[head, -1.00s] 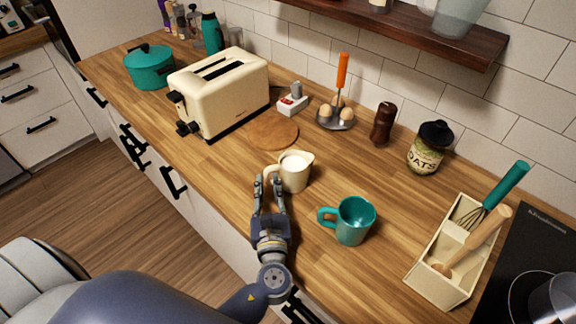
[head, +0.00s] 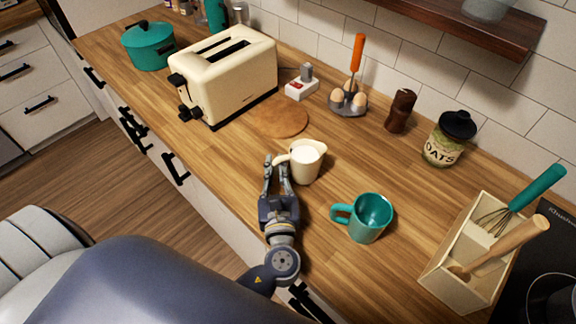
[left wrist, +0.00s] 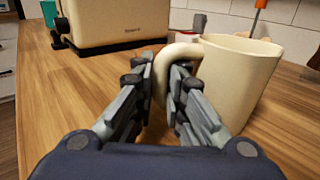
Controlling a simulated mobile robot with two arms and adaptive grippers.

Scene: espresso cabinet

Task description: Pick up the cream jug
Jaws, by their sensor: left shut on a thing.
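The cream jug (head: 306,163) stands upright on the wooden counter in the head view, with something white inside it. In the left wrist view the cream jug (left wrist: 238,84) is at the right, its handle pointing left towards my fingers. My left gripper (head: 278,160) is shut on the jug's handle, with a finger on either side of it; the fingertips (left wrist: 163,70) show close in the left wrist view. I cannot tell whether the jug's base touches the counter. My right gripper is not in view.
A teal mug (head: 370,217) stands to the right of the gripper. A cream toaster (head: 225,75) and a round wooden board (head: 282,117) lie behind.

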